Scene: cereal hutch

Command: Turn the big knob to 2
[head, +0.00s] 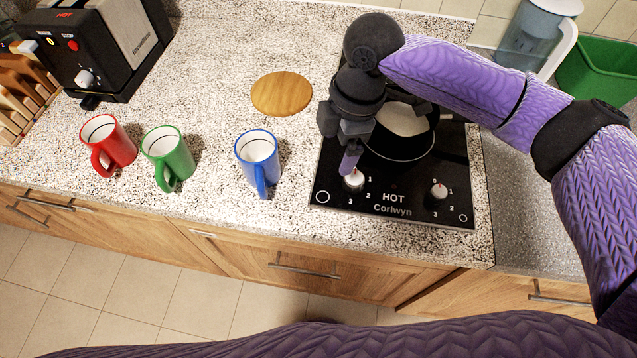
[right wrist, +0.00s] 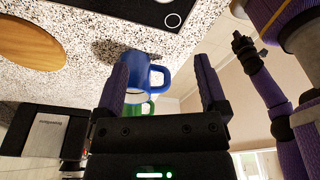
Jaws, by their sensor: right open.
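The black hob (head: 335,190) has two white knobs on its front strip, each with numbers around it. The left knob (head: 354,181) looks slightly larger; its upper part is close to my gripper and its setting is hard to read. The right knob (head: 438,191) is in clear view. My right gripper (head: 350,160) points down just above and behind the left knob in the head view; contact cannot be told. In the right wrist view its fingers are spread with nothing between them. My left gripper (right wrist: 243,45) seems to show small and dark in the right wrist view.
A dark pan (head: 400,150) with pale contents stands behind the knobs, near my right wrist. A blue mug (head: 257,160), green mug (head: 168,158) and red mug (head: 108,145) stand to the left. A round wooden board (head: 282,94) lies behind them.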

